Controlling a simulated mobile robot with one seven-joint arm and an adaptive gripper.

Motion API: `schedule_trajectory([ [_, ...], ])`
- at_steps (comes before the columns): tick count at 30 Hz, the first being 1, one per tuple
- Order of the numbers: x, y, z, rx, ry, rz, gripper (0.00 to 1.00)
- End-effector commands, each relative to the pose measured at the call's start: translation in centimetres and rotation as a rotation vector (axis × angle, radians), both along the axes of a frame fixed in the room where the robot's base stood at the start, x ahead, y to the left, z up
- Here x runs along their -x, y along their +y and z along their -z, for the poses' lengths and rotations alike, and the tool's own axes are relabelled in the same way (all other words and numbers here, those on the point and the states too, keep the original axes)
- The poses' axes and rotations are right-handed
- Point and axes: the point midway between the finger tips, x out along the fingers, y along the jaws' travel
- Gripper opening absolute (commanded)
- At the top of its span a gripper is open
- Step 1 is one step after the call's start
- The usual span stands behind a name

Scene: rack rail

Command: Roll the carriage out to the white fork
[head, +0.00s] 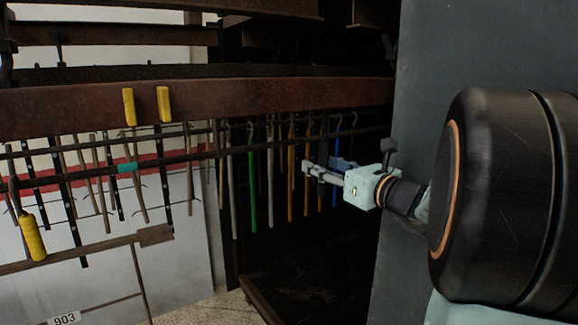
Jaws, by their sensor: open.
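My gripper (328,170) is in the right half of the head view, pointing left at the row of hanging hooks. Its fingers are open, seen from the side and small. A dark upright strip and a dull blue piece (343,163) overlap the finger area; I cannot tell whether either lies between the fingers. The dark rail (180,156) runs across the rack, with a teal band (127,167) around it at the left. I cannot pick out the carriage or a white fork with certainty.
Several hooks hang in a row, including a green one (252,190), an orange one (291,180) and a blue one (337,140). Yellow handles (129,107) sit on the rusty beam (60,108); another (33,237) is lower left. A dark grey panel (425,60) stands at right.

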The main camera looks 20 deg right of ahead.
Motion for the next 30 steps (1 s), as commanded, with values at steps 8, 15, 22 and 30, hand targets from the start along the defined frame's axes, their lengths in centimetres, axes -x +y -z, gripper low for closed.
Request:
schedule_trajectory([
  [8, 1.6, -0.4, -0.1, 0.001, 0.000, 0.002, 0.43],
  [15, 3.2, -0.8, -0.1, 0.000, -0.001, 0.001, 0.43],
  [22, 4.8, -1.2, 0.0, 0.000, 0.000, 0.001, 0.43],
  [30, 6.6, -1.7, 0.0, 0.000, 0.000, 0.002, 0.43],
])
